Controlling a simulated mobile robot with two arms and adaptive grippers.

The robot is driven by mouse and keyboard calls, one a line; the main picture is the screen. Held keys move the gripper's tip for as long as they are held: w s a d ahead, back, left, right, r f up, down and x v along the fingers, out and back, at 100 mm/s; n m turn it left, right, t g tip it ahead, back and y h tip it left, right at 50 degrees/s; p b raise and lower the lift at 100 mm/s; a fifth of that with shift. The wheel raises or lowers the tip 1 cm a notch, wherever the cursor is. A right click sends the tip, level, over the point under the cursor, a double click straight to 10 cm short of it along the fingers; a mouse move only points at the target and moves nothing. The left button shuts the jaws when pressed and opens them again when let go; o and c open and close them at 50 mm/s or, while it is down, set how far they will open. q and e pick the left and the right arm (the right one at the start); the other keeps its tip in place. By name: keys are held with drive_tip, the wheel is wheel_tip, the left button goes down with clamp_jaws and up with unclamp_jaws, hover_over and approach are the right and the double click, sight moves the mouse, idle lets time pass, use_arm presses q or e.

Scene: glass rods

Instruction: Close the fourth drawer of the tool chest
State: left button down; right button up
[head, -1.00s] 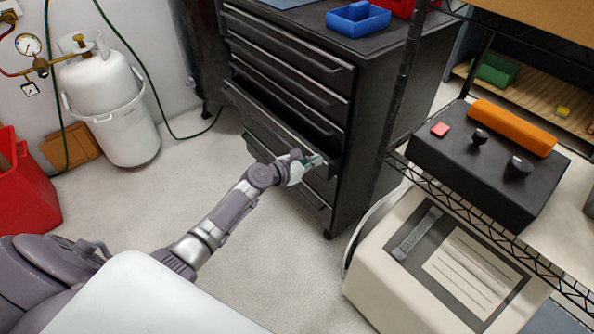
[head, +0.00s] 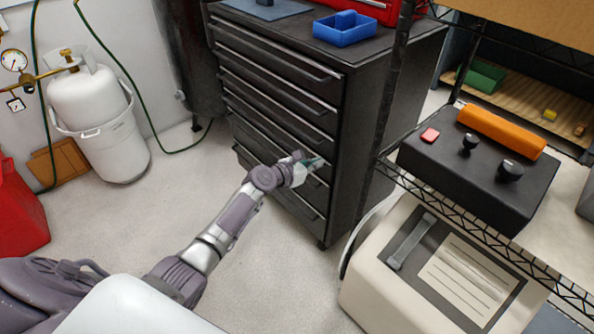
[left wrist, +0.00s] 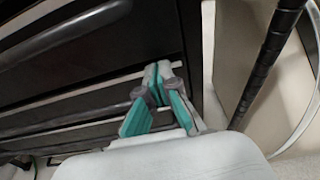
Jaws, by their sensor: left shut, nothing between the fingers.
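The black tool chest (head: 362,120) stands in the middle of the head view with a stack of drawers facing left. The fourth drawer (head: 268,117) now looks flush or nearly flush with the drawers around it; a small remaining gap cannot be ruled out. My left gripper (head: 314,164) is shut and empty, at the right part of the chest's front, by the drawer faces. In the left wrist view its teal-padded fingers (left wrist: 155,100) are close to the drawer fronts and a handle bar; whether they touch is unclear. My right gripper is not in view.
A wire shelf with a black box (head: 480,165) and a beige machine (head: 440,265) stand close to the chest's right. A white gas cylinder (head: 100,115) and a red container (head: 20,210) are at the left. The floor before the chest is clear.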

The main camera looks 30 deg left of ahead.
use_arm(q)
drive_tip(key=v, duration=1)
drive_tip(key=shift+s+a, duration=0.15)
drive_tip(key=shift+s, duration=0.2)
